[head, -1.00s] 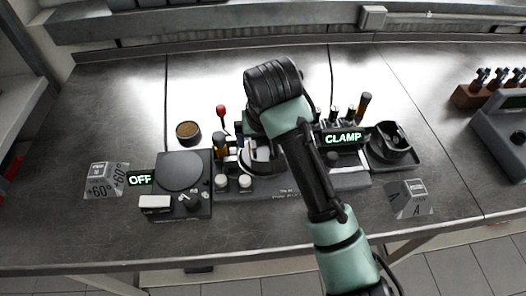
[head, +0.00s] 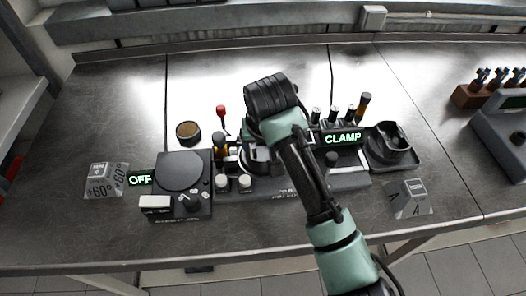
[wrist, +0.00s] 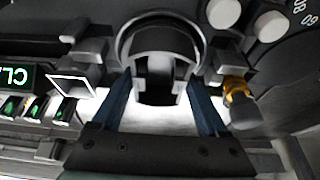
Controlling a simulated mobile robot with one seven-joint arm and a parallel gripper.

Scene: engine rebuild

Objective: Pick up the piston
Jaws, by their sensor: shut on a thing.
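The piston (wrist: 160,66) shows in the wrist view as a grey and black piece with a dark hollow, below a round metal ring (wrist: 126,40). My gripper (wrist: 160,88) has its two blue fingers on either side of the piston and is shut on it. The piston sits at the fixture among other parts; whether it is clear of the support beneath cannot be told. In the head view my arm hides the gripper and most of the piston.
A black device (head: 180,205) with a round plate and an OFF sign (head: 140,179) stands left. A CLAMP sign (head: 343,139), upright tools and a black tray (head: 402,166) stand right. A small bowl (head: 188,132) is behind. The front bench strip is mostly clear.

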